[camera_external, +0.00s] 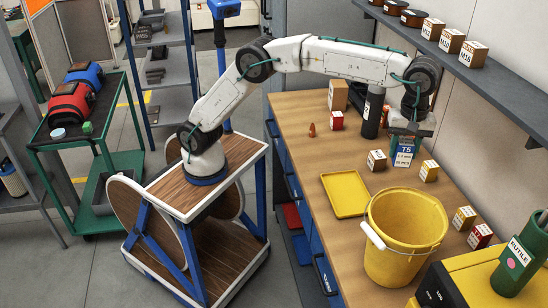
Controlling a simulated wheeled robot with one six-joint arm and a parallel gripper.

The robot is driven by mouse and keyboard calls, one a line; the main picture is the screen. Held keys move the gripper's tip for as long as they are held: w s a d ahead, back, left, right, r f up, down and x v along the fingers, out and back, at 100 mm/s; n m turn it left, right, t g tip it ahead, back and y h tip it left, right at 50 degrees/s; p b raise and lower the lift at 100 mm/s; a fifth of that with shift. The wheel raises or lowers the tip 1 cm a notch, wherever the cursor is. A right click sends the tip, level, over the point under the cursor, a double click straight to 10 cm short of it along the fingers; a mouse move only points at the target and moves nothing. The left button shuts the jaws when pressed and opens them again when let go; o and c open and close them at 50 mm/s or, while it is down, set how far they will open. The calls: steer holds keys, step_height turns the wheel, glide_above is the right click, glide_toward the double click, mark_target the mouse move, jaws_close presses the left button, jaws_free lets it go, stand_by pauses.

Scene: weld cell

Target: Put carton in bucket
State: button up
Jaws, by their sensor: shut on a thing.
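My gripper (409,134) is at the far right end of my arm, above the workbench. It points down and is shut on a blue and white carton (403,157) marked T5. The carton is upright; its top is partly hidden by the gripper. I cannot tell whether its base touches the bench. The yellow bucket (398,255) stands on the bench nearer the camera, open at the top, with its white-gripped handle hanging at the left. The carton is behind the bucket, apart from it in the picture.
A yellow tray (346,193) lies left of the bucket. Small cartons (377,160), (429,171), (464,218) and (480,236) stand around. A dark cylinder (372,115) stands behind the gripper. A wall shelf (463,73) runs along the right. Bare bench (296,130) shows at the left.

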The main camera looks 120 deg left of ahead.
steer(key=w+d+f+n, duration=0.3)
steer(key=w+d+n, duration=0.15)
steer(key=d, duration=0.65)
steer(key=shift+m, duration=0.25)
steer(key=f, duration=2.2)
steer(key=shift+w+a+f, duration=0.25)
steer(key=shift+w+a, duration=0.05)
steer(key=shift+w, duration=0.1)
steer(key=shift+f, duration=0.2)
steer(key=o, duration=1.1)
step_height(320, 180, up, 12)
steer(key=shift+r, duration=0.25)
